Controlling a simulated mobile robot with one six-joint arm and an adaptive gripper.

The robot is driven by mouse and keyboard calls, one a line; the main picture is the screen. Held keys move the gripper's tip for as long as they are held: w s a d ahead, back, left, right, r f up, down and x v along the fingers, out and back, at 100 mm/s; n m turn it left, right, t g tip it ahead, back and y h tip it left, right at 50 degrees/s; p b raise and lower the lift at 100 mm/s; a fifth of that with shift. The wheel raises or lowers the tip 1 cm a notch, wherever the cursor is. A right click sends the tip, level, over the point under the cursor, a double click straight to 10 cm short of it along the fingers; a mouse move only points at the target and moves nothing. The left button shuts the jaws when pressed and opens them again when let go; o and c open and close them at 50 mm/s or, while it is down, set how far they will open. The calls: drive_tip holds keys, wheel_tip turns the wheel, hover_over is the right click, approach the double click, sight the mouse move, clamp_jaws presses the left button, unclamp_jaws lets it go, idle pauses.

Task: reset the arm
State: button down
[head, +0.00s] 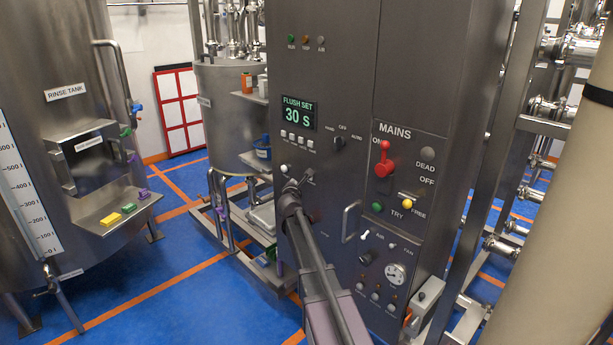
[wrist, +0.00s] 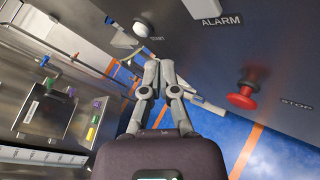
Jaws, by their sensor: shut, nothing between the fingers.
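My arm reaches up from the bottom of the head view, and my gripper (head: 294,186) is at its far end, in front of the left part of the grey control cabinet (head: 325,60). In the wrist view my gripper (wrist: 166,68) has its fingers together with nothing between them. Whether the fingertips touch the cabinet cannot be told.
The cabinet carries a display (head: 298,114) reading FLUSH SET 30 S, a red MAINS lever (head: 384,165) and a protruding handle (head: 350,222). The rinse tank (head: 45,110) with a small shelf (head: 90,212) stands at left. Blue floor (head: 150,285) lies open between.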

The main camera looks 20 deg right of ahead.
drive_tip(key=s+a+f+m+g+y, duration=0.2)
drive_tip(key=s+a+f+m+g, duration=0.3)
drive_tip(key=s, duration=0.8)
drive_tip(key=s+a+f+m+g+y, duration=0.2)
drive_tip(key=s+a+f+m+g, duration=0.3)
drive_tip(key=s, duration=0.8)
drive_tip(key=s+a+f+m+g+y, duration=0.3)
drive_tip(key=s+a+f+m, duration=0.3)
drive_tip(key=s+a+m, duration=0.4)
drive_tip(key=s+m+g, duration=0.1)
drive_tip(key=s+m, duration=0.2)
drive_tip(key=shift+a+m+g, duration=0.2)
drive_tip(key=shift+m+g, duration=0.1)
drive_tip(key=shift+g, duration=0.1)
drive_tip(key=c, duration=1.4)
unclamp_jaws()
drive_tip(key=shift+w, duration=0.1)
